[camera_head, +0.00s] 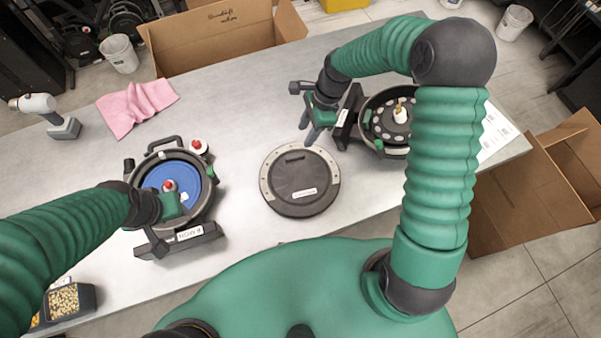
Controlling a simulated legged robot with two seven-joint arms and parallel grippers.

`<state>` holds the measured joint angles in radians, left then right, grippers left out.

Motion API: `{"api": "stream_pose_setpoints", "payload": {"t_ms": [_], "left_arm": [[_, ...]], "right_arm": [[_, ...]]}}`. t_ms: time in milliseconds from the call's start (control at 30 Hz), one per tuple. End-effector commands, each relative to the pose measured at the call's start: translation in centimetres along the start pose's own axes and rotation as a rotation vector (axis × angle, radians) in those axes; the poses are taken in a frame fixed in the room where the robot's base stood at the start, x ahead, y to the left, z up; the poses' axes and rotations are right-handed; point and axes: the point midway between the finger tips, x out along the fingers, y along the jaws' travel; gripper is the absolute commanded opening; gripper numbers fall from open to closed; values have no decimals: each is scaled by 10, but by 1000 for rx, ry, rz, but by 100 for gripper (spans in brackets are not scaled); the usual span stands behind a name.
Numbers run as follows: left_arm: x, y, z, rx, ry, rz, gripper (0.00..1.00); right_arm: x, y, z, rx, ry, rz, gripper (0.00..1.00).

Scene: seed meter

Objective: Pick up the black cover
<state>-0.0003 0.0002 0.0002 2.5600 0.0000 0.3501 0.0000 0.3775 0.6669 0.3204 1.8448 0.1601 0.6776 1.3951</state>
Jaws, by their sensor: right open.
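The round black cover (299,185) lies flat on the grey table, near its middle. It has a light grey rim band on two sides, a small label and a slot-like handle. My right gripper (311,136) points down just above and beyond the cover's far edge, open and empty. I cannot tell how high it is above the table. My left gripper (168,206) is over the left seed meter (190,232), by its blue disc (172,178); its fingers are mostly hidden by the arm.
A second seed meter (388,117) stands right of the cover, partly behind my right arm. A pink cloth (138,106) and a power drill (46,115) lie at the left of the table (238,120). Cardboard boxes stand behind and right. A seed bin (70,301) is at lower left.

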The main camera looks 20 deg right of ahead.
Motion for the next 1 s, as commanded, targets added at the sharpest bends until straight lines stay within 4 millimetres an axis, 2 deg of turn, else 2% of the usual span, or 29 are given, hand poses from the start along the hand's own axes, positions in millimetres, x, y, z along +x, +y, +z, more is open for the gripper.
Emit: {"api": "stream_pose_setpoints", "payload": {"t_ms": [200,300,467,600,700,967,1000], "left_arm": [[-12,0,-3,-1,0,0,40],[-14,0,-3,-1,0,0,40],[-21,0,-5,0,0,0,40],[-35,0,-8,0,0,0,40],[-37,0,-9,0,1,0,40],[-36,0,-8,-1,0,0,40],[-36,0,-8,-1,0,0,40]], "right_arm": [[54,0,-5,-1,-7,5,42],[70,-1,-8,-1,-8,3,42],[84,-2,-9,-1,-8,1,42],[106,-4,-7,-1,-6,3,42],[123,-4,-6,-3,-3,2,42],[129,-5,-7,-3,-2,-2,42],[129,-5,-8,-3,-3,-2,37]]}}
